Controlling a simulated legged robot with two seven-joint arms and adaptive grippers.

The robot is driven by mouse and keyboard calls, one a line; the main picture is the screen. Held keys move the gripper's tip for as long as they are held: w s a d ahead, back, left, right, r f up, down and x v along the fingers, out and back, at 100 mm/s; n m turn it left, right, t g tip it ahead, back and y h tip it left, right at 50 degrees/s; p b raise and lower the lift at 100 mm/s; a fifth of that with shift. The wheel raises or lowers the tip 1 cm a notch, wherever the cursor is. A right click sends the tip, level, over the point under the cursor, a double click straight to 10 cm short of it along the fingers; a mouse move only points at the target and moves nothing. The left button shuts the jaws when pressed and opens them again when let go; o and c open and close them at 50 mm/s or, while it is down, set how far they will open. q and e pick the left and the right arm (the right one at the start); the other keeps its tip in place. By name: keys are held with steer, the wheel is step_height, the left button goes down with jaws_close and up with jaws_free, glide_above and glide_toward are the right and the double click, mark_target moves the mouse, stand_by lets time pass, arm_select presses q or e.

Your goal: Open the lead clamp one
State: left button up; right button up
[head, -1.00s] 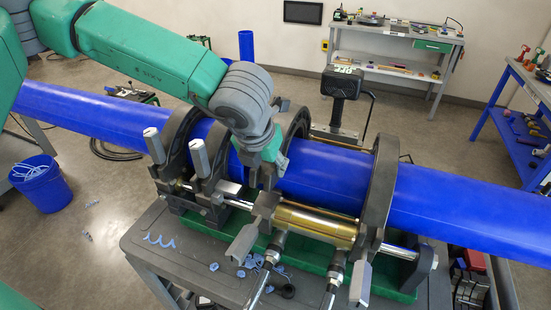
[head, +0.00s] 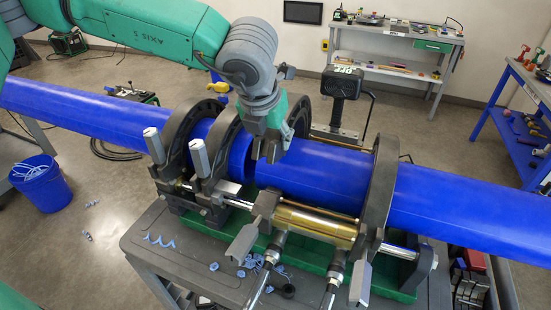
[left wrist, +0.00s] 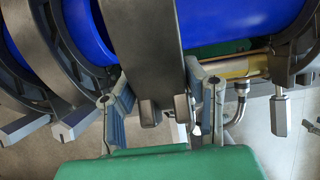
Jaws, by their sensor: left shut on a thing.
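Several dark grey ring clamps sit along the blue pipe (head: 330,172) on the fusion machine. My left gripper (head: 268,150) is over the pipe, shut on the free end of one clamp's upper half (head: 301,108), which I take to be lead clamp one. This half stands raised off the pipe, apart from its lower front block (head: 265,204). In the left wrist view, the clamp half (left wrist: 150,55) shows as a dark band between the fingers of the gripper (left wrist: 160,105). Its locking handle (head: 243,243) hangs down at the front. My right gripper is not in view.
Two clamps (head: 176,130) to the left have handles (head: 199,157) standing up. Another clamp (head: 379,190) stands closer to the right end. A black device (head: 342,84) stands behind the pipe. Blue shavings lie on the grey cart top (head: 190,262).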

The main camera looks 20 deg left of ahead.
arm_select(q)
steer(key=shift+w+r, duration=0.65)
steer(key=shift+r, duration=0.4)
steer(key=shift+w+a+r, duration=0.1)
steer(key=shift+w+r, duration=0.7)
steer(key=shift+r, duration=0.1)
steer(key=shift+w+r, duration=0.75)
steer(key=shift+r, duration=0.1)
steer(key=shift+w+r, duration=0.3)
steer(key=shift+w, duration=0.05)
steer(key=shift+w+a+r, duration=0.15)
steer(key=shift+w+r, duration=1.1)
steer(key=shift+w, duration=0.3)
